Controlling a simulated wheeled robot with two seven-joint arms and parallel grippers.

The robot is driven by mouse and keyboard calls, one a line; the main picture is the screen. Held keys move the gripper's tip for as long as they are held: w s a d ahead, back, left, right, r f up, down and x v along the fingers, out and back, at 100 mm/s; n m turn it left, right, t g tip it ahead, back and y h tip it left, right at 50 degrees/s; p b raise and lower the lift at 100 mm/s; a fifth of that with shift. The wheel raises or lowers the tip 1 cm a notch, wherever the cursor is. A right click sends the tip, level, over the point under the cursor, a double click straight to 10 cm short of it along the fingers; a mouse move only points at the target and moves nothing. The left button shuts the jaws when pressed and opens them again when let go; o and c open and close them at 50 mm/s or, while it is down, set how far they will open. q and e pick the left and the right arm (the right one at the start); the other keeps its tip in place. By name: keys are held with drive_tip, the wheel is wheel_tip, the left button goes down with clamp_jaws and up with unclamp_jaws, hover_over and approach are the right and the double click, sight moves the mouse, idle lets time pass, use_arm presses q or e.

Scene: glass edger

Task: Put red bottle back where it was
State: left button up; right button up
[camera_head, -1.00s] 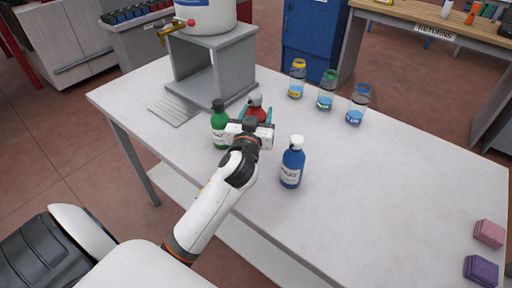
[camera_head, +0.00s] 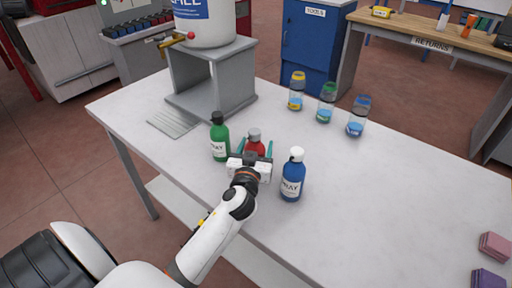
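The red bottle (camera_head: 255,146), with a grey cap, is upright between the green bottle (camera_head: 219,142) and the blue bottle (camera_head: 292,180). My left gripper (camera_head: 256,148) reaches it from the front, with one teal finger on each side of it. The gripper looks shut on the bottle. The gripper body hides the bottle's lower part, so I cannot tell whether its base touches the table (camera_head: 380,190). The green bottle stands just left of it, and the white-capped blue bottle just right and nearer. My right gripper is not in view.
Three jars with yellow (camera_head: 296,92), green (camera_head: 325,103) and blue (camera_head: 358,118) lids stand at the back. A grey stand (camera_head: 212,85) holds a large container (camera_head: 205,22). Pink (camera_head: 495,246) and purple (camera_head: 488,279) blocks lie at the right. The table's right middle is clear.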

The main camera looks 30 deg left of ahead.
use_arm(q)
drive_tip(key=shift+o, duration=0.7)
drive_tip(key=shift+r, duration=0.15)
drive_tip(key=b+v, duration=0.2)
drive_tip(key=v, duration=0.9)
drive_tip(key=shift+b, duration=0.3)
drive_tip(key=shift+s+d, duration=0.2)
drive_tip(key=shift+s, duration=0.25)
